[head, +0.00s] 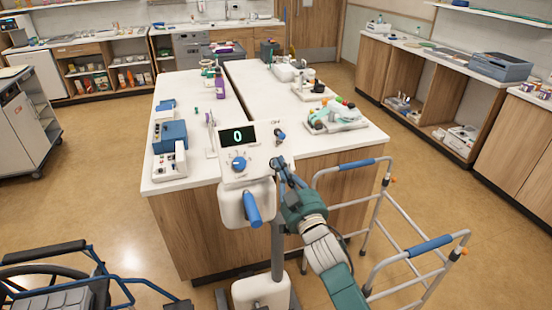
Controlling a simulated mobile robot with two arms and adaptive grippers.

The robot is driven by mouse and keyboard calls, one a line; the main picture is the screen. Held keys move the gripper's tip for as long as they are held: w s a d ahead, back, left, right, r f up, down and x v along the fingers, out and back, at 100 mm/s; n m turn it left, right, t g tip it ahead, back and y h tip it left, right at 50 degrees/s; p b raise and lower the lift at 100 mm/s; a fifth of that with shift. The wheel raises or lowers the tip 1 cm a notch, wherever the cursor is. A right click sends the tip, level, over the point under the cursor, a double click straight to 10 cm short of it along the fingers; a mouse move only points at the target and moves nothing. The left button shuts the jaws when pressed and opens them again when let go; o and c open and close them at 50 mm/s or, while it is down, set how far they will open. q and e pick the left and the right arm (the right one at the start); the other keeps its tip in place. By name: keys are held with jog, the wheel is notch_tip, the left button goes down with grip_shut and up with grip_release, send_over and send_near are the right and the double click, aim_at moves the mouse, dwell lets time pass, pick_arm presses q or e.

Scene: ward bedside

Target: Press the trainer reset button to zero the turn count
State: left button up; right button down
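The trainer (234,200) is a white unit on a grey post, standing at the near end of the white-topped island. Its upright panel has a black display (237,135) with a green 0. Below it is a round blue knob (239,163), and a blue handle (252,208) sticks out from the housing. My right gripper (279,163) is at the lower right edge of the panel, its arm coming from the lower right. Its fingers are small and dark; I cannot tell whether they touch the panel. I cannot pick out the reset button. My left gripper is not in view.
A walking frame (431,245) with blue grips stands right of my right arm. A wheelchair (60,285) is at lower left. A blue box (170,136) and a tray of supplies (336,118) sit on the island (210,88).

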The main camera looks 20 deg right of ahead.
jog(key=shift+s+r+p, duration=0.5)
jog(key=shift+s+r, duration=0.05)
jog(key=shift+s, duration=0.2)
jog(key=s+f+g+b, duration=0.1)
jog(key=s+f+g, duration=0.15)
jog(key=f, duration=1.05)
jog(key=s+f+g+b, duration=0.1)
jog(key=f+g, duration=0.2)
jog(key=f, duration=1.1)
jog(key=s+f+g+b, duration=0.1)
jog(key=s+f, duration=0.3)
jog(key=f, duration=0.3)
jog(key=s+f+g, duration=0.2)
jog(key=s+f, duration=0.2)
jog(key=f, duration=0.3)
jog(key=s+f+g+b, duration=0.1)
jog(key=s+f, duration=0.4)
jog(key=f, duration=0.3)
jog(key=s+d+f+g+b, duration=0.1)
jog(key=s+f+g, duration=0.2)
jog(key=s+f, duration=0.5)
jog(key=s+d+f+g+h+b, duration=0.1)
jog(key=s+f+g, duration=0.2)
jog(key=s+f, duration=0.5)
jog(key=s+d+f+n+g+b, duration=0.1)
jog(key=s+f, duration=0.7)
jog(key=s, duration=1.7)
jog(key=shift+s+d+f+g, duration=0.25)
jog(key=shift+d+g, duration=0.25)
jog(key=shift+g, duration=0.65)
